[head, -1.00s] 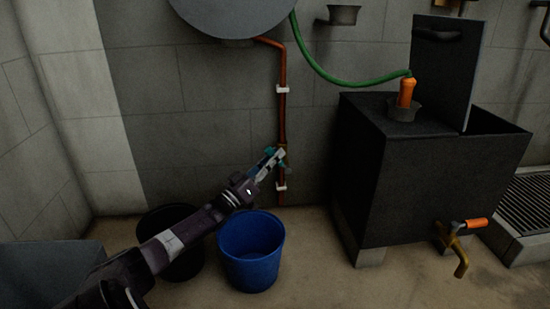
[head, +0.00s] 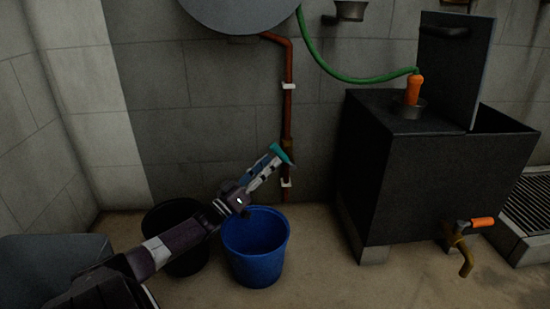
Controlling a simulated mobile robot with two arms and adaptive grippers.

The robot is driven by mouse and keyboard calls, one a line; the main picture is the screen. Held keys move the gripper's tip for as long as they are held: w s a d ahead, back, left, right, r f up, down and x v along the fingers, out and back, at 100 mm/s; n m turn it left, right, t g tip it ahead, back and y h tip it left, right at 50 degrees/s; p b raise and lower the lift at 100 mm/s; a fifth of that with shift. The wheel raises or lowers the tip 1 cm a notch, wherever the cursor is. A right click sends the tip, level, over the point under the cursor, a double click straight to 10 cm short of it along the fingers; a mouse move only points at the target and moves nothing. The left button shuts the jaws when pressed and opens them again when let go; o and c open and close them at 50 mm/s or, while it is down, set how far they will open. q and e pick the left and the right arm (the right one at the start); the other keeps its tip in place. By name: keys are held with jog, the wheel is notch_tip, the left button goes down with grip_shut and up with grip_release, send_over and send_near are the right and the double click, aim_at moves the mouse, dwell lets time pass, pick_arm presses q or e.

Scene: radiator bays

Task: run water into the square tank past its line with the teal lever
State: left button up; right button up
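The teal lever (head: 283,154) is on the copper pipe (head: 288,100) that runs down the wall from the round grey vessel (head: 240,15). My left gripper (head: 273,165) reaches up from the lower left, its fingertips at the teal lever. The lever crosses the tips and hides the valve body; I cannot tell whether the fingers grip it. The square tank (head: 425,185) is black, on blocks at the right, its panel (head: 455,70) standing upright. Its inside, water level and line are hidden. My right gripper is out of view.
A green hose (head: 345,76) runs to an orange nozzle (head: 414,90) in a cup on the tank. A brass tap with an orange handle (head: 483,222) is low on its front. A blue bucket (head: 255,250) and a dark bucket (head: 175,265) stand below my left arm.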

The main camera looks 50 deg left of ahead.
pick_arm(q)
jog(key=shift+v, duration=1.1)
jog(key=shift+c, duration=0.7)
